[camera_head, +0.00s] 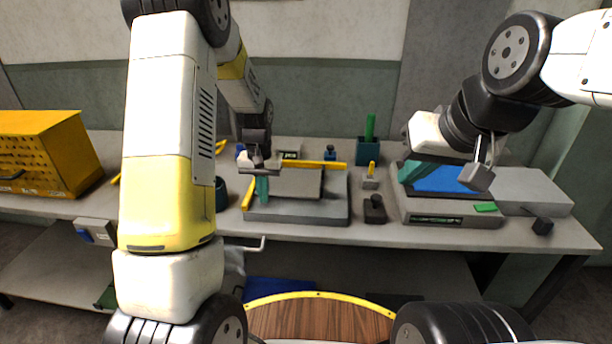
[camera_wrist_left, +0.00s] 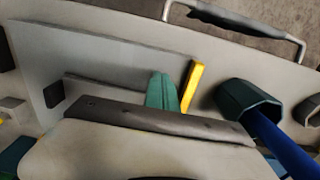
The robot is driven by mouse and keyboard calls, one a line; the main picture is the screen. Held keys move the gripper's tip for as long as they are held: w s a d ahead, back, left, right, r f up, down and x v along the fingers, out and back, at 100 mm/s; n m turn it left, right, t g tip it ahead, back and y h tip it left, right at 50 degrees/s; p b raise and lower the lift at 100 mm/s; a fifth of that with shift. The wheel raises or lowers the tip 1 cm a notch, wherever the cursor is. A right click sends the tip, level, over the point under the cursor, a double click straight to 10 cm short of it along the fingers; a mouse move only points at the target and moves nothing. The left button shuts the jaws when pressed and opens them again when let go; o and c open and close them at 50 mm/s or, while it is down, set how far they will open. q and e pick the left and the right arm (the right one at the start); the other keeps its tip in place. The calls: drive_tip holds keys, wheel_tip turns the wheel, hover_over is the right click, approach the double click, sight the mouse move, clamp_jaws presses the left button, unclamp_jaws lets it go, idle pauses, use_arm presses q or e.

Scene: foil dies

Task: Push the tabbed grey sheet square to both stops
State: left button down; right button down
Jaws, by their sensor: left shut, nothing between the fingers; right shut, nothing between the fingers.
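The grey sheet (camera_head: 297,184) lies on a grey raised plate (camera_head: 300,210). It also shows partly in the left wrist view (camera_wrist_left: 105,92). A yellow stop (camera_head: 322,164) runs along the plate's back. Another yellow stop (camera_head: 248,196) stands at its left side and shows in the wrist view (camera_wrist_left: 193,86). My left gripper (camera_head: 262,188) is shut and empty, its green fingertips down beside the sheet's left edge, close to the left stop. I cannot tell whether they touch the sheet. I cannot make out its tab. My right gripper (camera_head: 412,172) is shut and empty above a blue-topped unit.
A dark green cup (camera_head: 222,194) stands just left of the plate; it also shows in the wrist view (camera_wrist_left: 248,105). A black block (camera_head: 375,210) stands right of the plate. The blue-topped unit (camera_head: 450,215) is further right. A yellow bin (camera_head: 45,155) sits far left.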

use_arm(q)
drive_tip(key=shift+f, duration=0.6)
idle(0.6)
drive_tip(key=shift+w, duration=0.15)
idle(0.3)
drive_tip(key=shift+w, duration=1.95)
drive_tip(key=shift+r, duration=0.1)
drive_tip(key=shift+s, duration=0.1)
drive_tip(key=shift+s, duration=0.5)
wheel_tip(320, 180, up, 8)
